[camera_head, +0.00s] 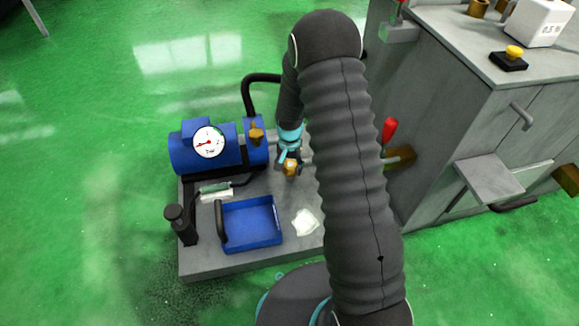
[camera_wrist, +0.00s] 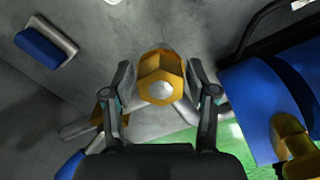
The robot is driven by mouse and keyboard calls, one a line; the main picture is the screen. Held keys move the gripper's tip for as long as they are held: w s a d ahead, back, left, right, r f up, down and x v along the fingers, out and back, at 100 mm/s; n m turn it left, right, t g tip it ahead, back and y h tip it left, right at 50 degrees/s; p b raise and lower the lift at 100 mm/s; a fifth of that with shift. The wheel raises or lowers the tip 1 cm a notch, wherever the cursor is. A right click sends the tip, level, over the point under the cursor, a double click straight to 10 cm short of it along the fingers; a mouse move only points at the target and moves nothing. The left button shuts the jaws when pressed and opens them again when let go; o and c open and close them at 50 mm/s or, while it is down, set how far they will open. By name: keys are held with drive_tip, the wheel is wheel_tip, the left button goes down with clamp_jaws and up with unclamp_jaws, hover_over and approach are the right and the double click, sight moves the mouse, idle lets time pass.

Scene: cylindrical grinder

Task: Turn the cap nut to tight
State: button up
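The brass cap nut (camera_wrist: 161,78) is a hexagonal nut with a pale round centre, seen nearly end-on in the wrist view. My gripper (camera_wrist: 159,82) has one finger on each side of it. A narrow gap shows between each finger and the nut, so the fingers are open and seem not to touch it. In the head view my gripper (camera_head: 289,163) is at the machine's base, beside the blue motor, with the brass nut (camera_head: 291,169) at its fingers. My arm hides part of the area to the right.
A blue motor-like unit (camera_head: 180,155) with a dial gauge (camera_head: 209,142) and a brass fitting (camera_head: 256,133) stands left of my gripper. A blue tray (camera_head: 250,224) and white cloth (camera_head: 306,222) lie in front. A red-handled lever (camera_head: 389,130) and grey cabinet (camera_head: 440,140) stand right.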

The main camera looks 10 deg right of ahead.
sight(290, 166)
idle(0.3)
wheel_tip(290, 166, up, 12)
idle(0.6)
idle(0.4)
